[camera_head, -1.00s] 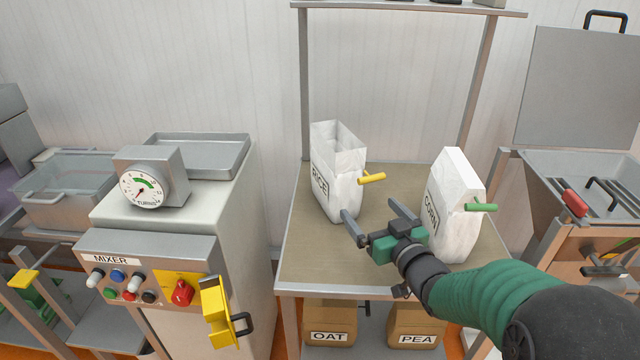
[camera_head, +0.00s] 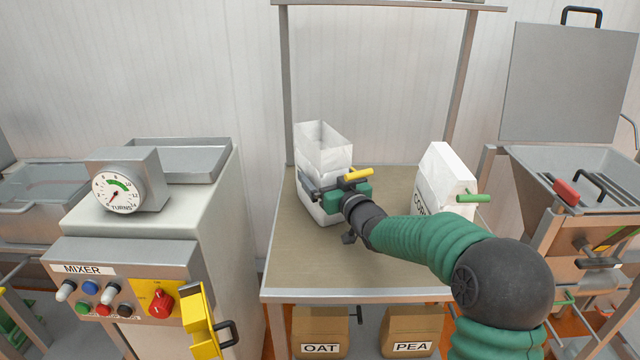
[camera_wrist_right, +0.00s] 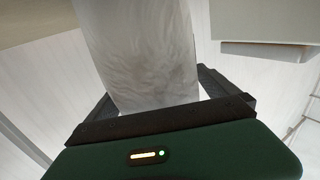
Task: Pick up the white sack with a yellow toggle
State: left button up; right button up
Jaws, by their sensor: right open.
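The white sack with the yellow toggle (camera_head: 324,148) stands upright on the table, its top open. The yellow toggle (camera_head: 359,174) sticks out from its right side, just above my gripper. My right gripper (camera_head: 318,188) is at the sack's front, its jaws apart on either side of the sack. In the right wrist view the sack (camera_wrist_right: 140,50) fills the space between the open fingers. The sack's label is hidden behind the gripper. My left gripper is not in view.
A second white sack with a green toggle, marked corn (camera_head: 445,180), stands to the right, partly behind my forearm. The mixer (camera_head: 140,250) is at the left.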

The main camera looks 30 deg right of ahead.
jog(key=shift+w+d, duration=0.15)
jog(key=shift+w, duration=0.05)
jog(key=shift+s+r, duration=0.15)
jog(key=shift+c, duration=0.2)
jog(key=c, duration=1.5)
jog(key=shift+r, duration=0.1)
jog(key=shift+c, duration=0.5)
